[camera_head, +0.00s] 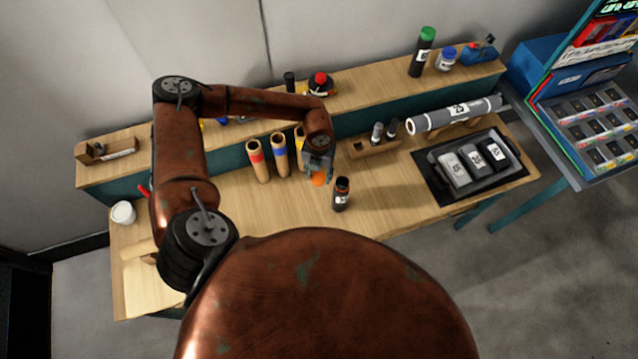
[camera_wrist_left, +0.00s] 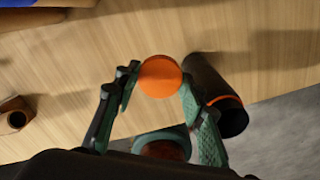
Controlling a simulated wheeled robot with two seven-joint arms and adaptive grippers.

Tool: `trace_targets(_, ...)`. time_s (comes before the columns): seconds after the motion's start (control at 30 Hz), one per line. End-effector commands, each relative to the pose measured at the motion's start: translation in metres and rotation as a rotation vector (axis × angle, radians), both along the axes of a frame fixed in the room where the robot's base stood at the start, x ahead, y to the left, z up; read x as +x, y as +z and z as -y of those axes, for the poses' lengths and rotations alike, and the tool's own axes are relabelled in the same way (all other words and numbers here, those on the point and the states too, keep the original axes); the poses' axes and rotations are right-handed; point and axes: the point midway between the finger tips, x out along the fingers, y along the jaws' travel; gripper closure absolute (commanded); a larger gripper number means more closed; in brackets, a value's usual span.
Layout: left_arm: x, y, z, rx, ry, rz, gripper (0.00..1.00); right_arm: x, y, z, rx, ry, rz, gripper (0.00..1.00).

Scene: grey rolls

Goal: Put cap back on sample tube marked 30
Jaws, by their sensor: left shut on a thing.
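An orange cap (camera_head: 318,180) is held between the fingertips of my left gripper (camera_head: 317,172), above the table. In the left wrist view the round orange cap (camera_wrist_left: 160,76) sits between the green fingers (camera_wrist_left: 158,88). A dark open tube (camera_head: 341,196) with a white label stands upright on the table, just right of the cap and apart from it. I cannot read its number. In the left wrist view the dark tube (camera_wrist_left: 213,88) with an orange ring near its mouth shows right of the cap, partly behind the right finger. My right gripper is out of view.
Several banded tan cylinders (camera_head: 258,161) stand left of the gripper. A small wooden rack (camera_head: 375,149) with vials stands behind and right of the tube. A black tray (camera_head: 440,192) with labelled grey items lies farther right. Bare tabletop (camera_head: 290,210) lies left of the tube.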

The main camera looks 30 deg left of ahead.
Motion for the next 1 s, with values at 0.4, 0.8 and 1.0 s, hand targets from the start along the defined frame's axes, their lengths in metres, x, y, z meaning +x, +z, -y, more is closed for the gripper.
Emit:
trace_targets(0.4, 0.0, 0.032, 0.0, 0.0, 0.0, 0.0, 0.74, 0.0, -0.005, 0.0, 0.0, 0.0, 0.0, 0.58)
trace_targets(0.8, 0.0, 0.032, 0.0, 0.0, -0.011, 0.0, 0.74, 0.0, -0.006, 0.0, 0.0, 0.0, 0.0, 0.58)
trace_targets(1.0, -0.002, 0.033, 0.003, -0.002, -0.22, 0.0, 0.74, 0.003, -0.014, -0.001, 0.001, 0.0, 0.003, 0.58)
